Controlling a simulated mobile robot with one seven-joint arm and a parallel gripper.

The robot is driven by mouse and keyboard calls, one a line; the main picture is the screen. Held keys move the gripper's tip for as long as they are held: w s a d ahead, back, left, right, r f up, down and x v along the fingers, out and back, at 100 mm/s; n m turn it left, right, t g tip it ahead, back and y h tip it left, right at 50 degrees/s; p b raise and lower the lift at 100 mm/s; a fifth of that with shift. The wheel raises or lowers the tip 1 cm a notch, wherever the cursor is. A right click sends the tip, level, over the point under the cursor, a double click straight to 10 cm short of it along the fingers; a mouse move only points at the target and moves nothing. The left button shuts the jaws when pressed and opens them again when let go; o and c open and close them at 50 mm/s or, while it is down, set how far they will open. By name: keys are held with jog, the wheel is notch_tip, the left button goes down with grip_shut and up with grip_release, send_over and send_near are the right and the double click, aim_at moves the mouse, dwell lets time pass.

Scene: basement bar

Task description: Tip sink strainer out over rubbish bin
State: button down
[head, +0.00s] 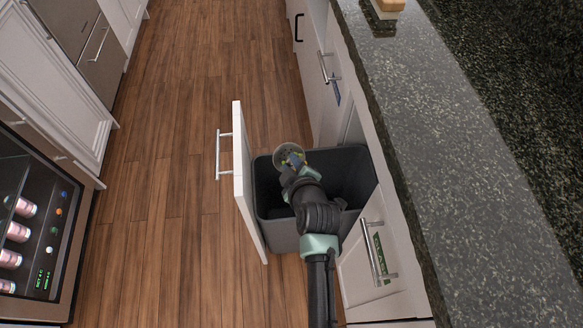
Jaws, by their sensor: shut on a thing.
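The sink strainer (289,152) is a small round cup with green and dark scraps showing inside. My gripper (292,168) is shut on it and holds it over the back left part of the rubbish bin. The strainer's open side faces up toward the camera, and scraps are still in it. The rubbish bin (350,165) is a dark grey open box in a pulled-out cabinet drawer. My arm covers part of the bin's front and middle. The fingertips are small and partly hidden by the wrist.
The white drawer front (243,180) with a bar handle stands left of the bin. The speckled dark counter (450,150) runs along the right, with a sponge-like item (388,5) at its far end. A glass-door drinks fridge (35,225) is at left. Wooden floor (185,130) is clear between.

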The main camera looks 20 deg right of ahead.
jog(key=shift+s+f+t+h+b, duration=0.15)
jog(key=shift+f+t+b, duration=0.4)
jog(key=shift+b, duration=1.45)
jog(key=shift+s+f+t+h+b, duration=0.15)
jog(key=shift+t+b, duration=0.8)
jog(key=shift+b, duration=1.05)
jog(key=shift+a+t+b, duration=0.1)
jog(key=shift+t+b, duration=0.2)
jog(key=shift+b, duration=0.7)
jog(key=t+b, duration=0.1)
jog(key=b, duration=0.5)
jog(key=t+h+b, duration=0.1)
jog(key=b, duration=0.5)
jog(key=shift+f+t, duration=0.4)
jog(key=t+b, duration=0.2)
jog(key=b, duration=0.6)
jog(key=f+t+b, duration=0.1)
jog(key=b, duration=0.8)
jog(key=shift+n+t, duration=0.4)
jog(key=shift+b, duration=0.95)
jog(key=shift+r+t, duration=0.2)
jog(key=shift+t, duration=0.1)
